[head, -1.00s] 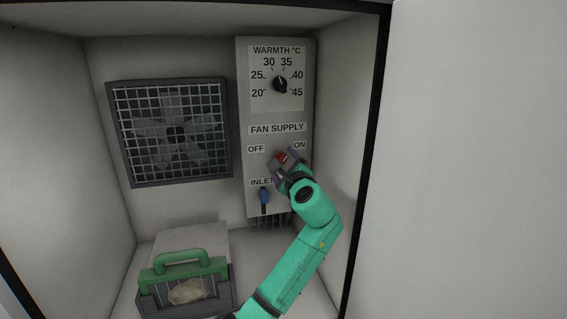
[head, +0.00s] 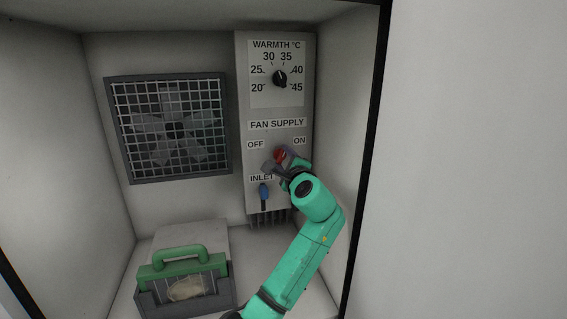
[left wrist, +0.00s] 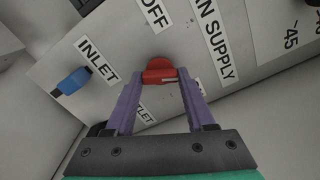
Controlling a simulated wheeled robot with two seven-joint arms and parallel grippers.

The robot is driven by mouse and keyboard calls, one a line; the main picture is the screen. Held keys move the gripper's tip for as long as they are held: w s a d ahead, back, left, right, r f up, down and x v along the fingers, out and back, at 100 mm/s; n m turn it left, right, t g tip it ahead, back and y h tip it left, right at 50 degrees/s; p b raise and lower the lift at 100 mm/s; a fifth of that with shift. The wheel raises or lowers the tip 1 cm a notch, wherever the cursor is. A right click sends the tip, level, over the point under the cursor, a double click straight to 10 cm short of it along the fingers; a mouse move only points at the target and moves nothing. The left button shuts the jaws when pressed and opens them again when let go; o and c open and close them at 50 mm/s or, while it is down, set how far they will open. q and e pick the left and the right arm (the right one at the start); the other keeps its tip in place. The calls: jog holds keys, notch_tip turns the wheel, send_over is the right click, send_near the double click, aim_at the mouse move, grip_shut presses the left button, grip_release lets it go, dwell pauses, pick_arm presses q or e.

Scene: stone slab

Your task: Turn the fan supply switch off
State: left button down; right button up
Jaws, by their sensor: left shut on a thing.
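The fan supply switch has a red handle (head: 280,155) on the grey control panel (head: 243,100), below the FAN SUPPLY label and between the OFF and ON labels. My left gripper (head: 279,161) has its two purple fingers on either side of the handle and is shut on it. In the left wrist view the red handle (left wrist: 159,73) sits between the fingertips (left wrist: 159,78). The fingers partly cover the switch in the head view, so its exact angle is hard to tell. My right gripper is in neither view.
A black warmth dial (head: 280,78) is above, and a blue inlet lever (head: 264,192) is close below left. A caged fan (head: 168,128) is on the back wall. A green-handled box (head: 183,268) stands on the floor. The right side wall is close to my arm.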

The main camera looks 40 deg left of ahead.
pick_arm(q)
jog(key=n+b, duration=0.1)
jog(key=n, duration=0.1)
jog(key=n+b, duration=0.1)
jog(key=n, duration=0.1)
jog(key=n+b, duration=0.1)
jog(key=n, duration=0.1)
jog(key=shift+f+n, duration=0.25)
jog(key=shift+n, duration=0.05)
jog(key=n+b, duration=0.2)
jog(key=n, duration=0.1)
jog(key=shift+r+n+b, duration=0.1)
jog(key=shift+n+b, duration=0.85)
jog(key=shift+n, duration=0.75)
jog(key=shift+c, duration=1.2)
grip_release()
jog(key=shift+r, duration=0.1)
